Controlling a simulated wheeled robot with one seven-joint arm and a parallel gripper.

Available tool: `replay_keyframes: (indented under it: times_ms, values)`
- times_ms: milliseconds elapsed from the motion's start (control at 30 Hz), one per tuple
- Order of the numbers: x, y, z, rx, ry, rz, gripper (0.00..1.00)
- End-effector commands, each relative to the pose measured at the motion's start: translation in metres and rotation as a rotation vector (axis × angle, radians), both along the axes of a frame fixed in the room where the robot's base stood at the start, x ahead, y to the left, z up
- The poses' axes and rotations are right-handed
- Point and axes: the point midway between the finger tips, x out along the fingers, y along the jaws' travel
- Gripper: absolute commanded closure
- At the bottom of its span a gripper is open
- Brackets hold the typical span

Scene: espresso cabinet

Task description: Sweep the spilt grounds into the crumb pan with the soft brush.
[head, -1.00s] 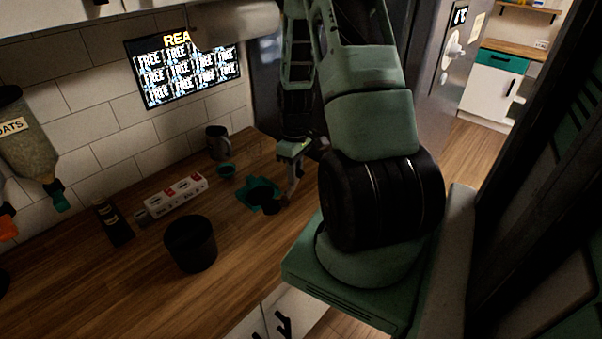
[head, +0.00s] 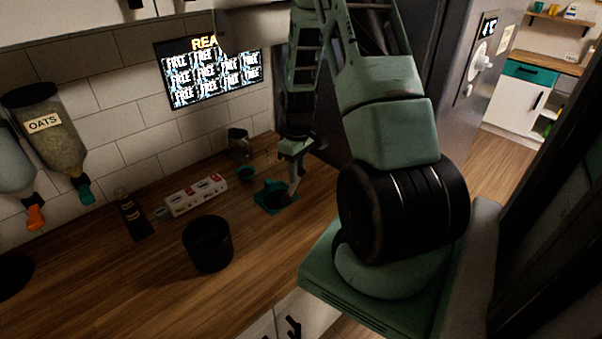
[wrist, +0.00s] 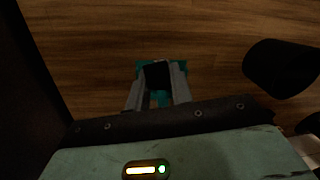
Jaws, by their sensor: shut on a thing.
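The teal crumb pan (head: 262,199) lies on the wooden counter, near the wall side and below my gripper. My gripper (head: 292,186) points down at the pan's right side. In the wrist view my gripper (wrist: 159,82) is shut on a dark block, seemingly the soft brush (wrist: 158,74), with teal showing around and below it. In the head view the brush is hard to tell from the dark patch in the pan. I cannot make out spilt grounds on the dark wood.
A black canister (head: 208,244) stands in front of the pan, to the left.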

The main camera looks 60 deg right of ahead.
Motion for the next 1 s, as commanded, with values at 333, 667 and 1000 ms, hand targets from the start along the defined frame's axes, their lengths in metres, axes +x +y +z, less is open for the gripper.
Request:
replay_keyframes:
  times_ms: [333,667,1000]
  values:
    - [0.010,-0.002,0.014,0.000,0.000,0.000,1.00]
    - [0.010,-0.002,0.033,0.000,0.000,0.000,1.00]
    - [0.010,-0.002,0.050,0.000,0.000,0.000,1.00]
